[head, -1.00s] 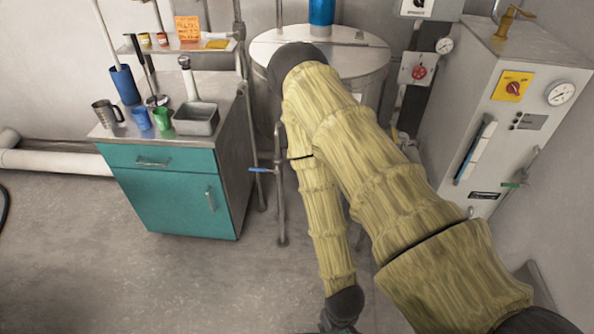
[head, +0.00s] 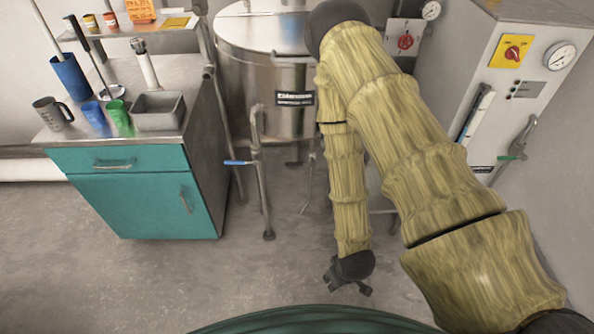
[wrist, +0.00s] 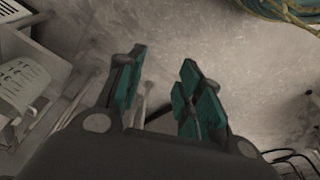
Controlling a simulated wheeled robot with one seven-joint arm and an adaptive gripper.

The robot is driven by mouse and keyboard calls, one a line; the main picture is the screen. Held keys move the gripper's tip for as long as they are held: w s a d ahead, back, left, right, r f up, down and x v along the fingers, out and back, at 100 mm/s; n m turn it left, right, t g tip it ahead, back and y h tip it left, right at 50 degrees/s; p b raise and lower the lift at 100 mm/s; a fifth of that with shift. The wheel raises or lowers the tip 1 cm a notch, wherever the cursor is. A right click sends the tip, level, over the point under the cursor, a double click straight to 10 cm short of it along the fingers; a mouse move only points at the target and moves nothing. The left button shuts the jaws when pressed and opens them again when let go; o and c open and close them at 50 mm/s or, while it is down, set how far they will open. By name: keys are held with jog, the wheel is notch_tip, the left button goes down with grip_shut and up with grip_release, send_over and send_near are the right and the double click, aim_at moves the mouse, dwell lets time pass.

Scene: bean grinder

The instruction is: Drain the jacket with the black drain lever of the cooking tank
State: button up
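The steel cooking tank (head: 300,115) stands at the back centre of the head view, partly hidden behind my arm. A small dark part (head: 293,163) shows under the tank; I cannot tell whether it is the black drain lever. My gripper (head: 347,287) hangs low over the floor, in front of the tank and apart from it. In the wrist view my gripper (wrist: 163,88) is open, with its two teal-padded fingers apart and nothing between them. No black lever can be made out in the wrist view.
A blue-handled lever (head: 238,163) sits on an upright pipe left of the tank. A teal cabinet (head: 145,205) with cups on top stands at the left. A grey control cabinet (head: 465,75) with a green-handled lever (head: 511,157) stands at the right. The front-left floor is clear.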

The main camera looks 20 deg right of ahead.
jog(key=w+d+f+n+t+b, duration=0.1)
jog(key=w+f+n+t+b, duration=0.1)
jog(key=w+f+b, duration=0.4)
jog(key=w+d+f+n+t+b, duration=0.1)
jog(key=w+n+t+b, duration=0.15)
jog(key=w, duration=0.55)
jog(key=n+t+y+b, duration=0.2)
jog(key=n+t+b, duration=0.85)
jog(key=b, duration=1.55)
send_near(295, 165)
jog(key=n+g, duration=0.1)
jog(key=g, duration=0.1)
jog(key=shift+r+b+x, duration=0.25)
jog(key=shift+b+x, duration=0.4)
jog(key=shift+x, duration=1.2)
jog(key=shift+r+b+x, duration=0.25)
jog(key=shift+b+x, duration=0.35)
jog(key=shift+x, duration=1.2)
jog(key=shift+r+b+x, duration=0.25)
jog(key=shift+b+x, duration=0.4)
jog(key=shift+x, duration=1.2)
jog(key=shift+w, duration=0.2)
grip_shut()
